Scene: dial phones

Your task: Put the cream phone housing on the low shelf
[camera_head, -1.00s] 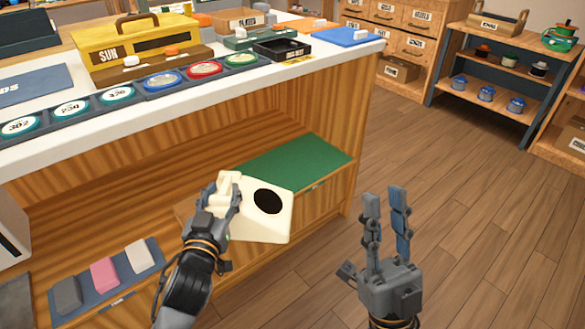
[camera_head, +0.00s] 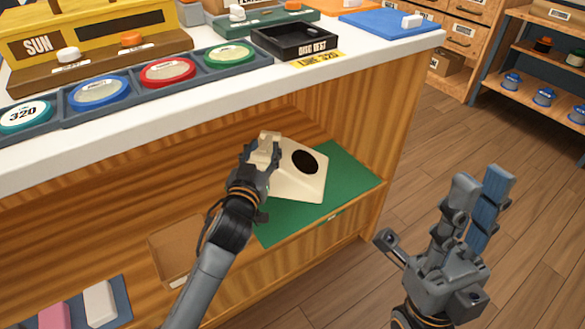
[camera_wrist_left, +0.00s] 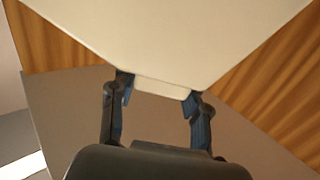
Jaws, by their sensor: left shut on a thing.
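The cream phone housing (camera_head: 301,178) has a round black hole in its sloping face. My left gripper (camera_head: 262,160) is shut on its left end, and the housing is over the green mat (camera_head: 345,180) on the low shelf (camera_head: 130,215). I cannot tell whether its underside touches the mat. In the left wrist view the housing (camera_wrist_left: 170,40) fills the upper middle, with the fingers (camera_wrist_left: 160,92) on either side of a narrow part of it. My right gripper (camera_head: 480,195) is open and empty, in front of the counter's right end.
A brown tray (camera_head: 172,250) and a mat with a white block (camera_head: 100,303) and a pink block (camera_head: 53,315) lie left on the shelf. The white countertop (camera_head: 350,58) overhangs the shelf. It carries colored dials and a black tray (camera_head: 293,42). The floor to the right is clear.

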